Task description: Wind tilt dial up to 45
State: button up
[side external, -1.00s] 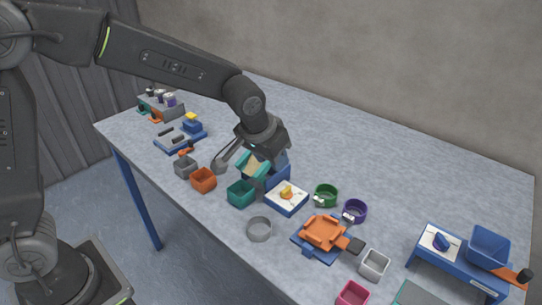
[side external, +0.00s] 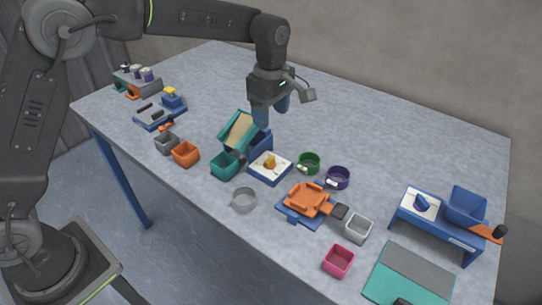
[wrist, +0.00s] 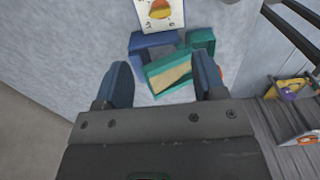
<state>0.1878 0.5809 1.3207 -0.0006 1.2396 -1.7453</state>
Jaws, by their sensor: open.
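A white dial plate (side external: 258,172) on a low blue base carries a yellow and orange knob (side external: 270,162). The knob also shows at the top of the wrist view (wrist: 160,9); its scale is too small to read. Beside it a teal tray (side external: 238,131) with a tan inside stands tilted on a blue stand (side external: 261,143). A second white dial plate with a blue knob (side external: 421,201) sits on a blue bench at the right. My gripper (side external: 272,112) is open and empty, raised above and behind the tilted tray. Its two blue fingers show apart in the wrist view (wrist: 162,78).
Green (side external: 308,162) and purple (side external: 338,177) cups are right of the dial. An orange tray (side external: 305,199) lies nearer the front. The table behind is clear.

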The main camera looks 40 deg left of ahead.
aim_at(270, 160)
notch_tip(270, 160, down, 14)
jog(key=shift+r, duration=0.15)
dwell(0.3)
jog(key=shift+c, duration=0.4)
jog(key=c, duration=0.8)
jog(key=shift+c, duration=0.2)
jog(key=shift+m, duration=0.3)
jog(key=m, duration=0.3)
jog(key=shift+m, duration=0.3)
jog(key=shift+s+m, duration=0.1)
jog(key=shift+m, duration=1.5)
